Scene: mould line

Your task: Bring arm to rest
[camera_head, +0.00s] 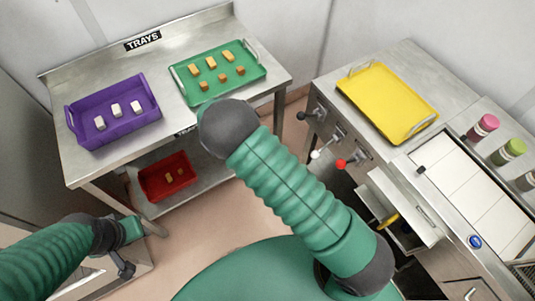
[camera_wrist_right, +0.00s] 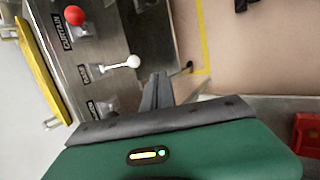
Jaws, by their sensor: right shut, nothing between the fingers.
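My right arm (camera_head: 290,190) reaches up from the lower right in the head view, its dark joint (camera_head: 230,128) in front of the tray table. Its hand is hidden in that view. In the right wrist view my right gripper (camera_wrist_right: 158,88) is shut and empty, its narrow fingers in front of the lever panel. I cannot tell whether they touch it. My left arm (camera_head: 50,258) comes in from the left, low down. Its gripper (camera_head: 124,268) is small and partly hidden, so its opening is unclear.
Levers with red (camera_head: 341,164), white (camera_head: 316,154) and black (camera_head: 302,115) knobs stick out below the yellow tray (camera_head: 388,103). A drawer (camera_head: 405,205) stands open. The table bears a purple tray (camera_head: 147,90) and green tray (camera_head: 190,92); a red bin (camera_head: 150,185) sits below.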

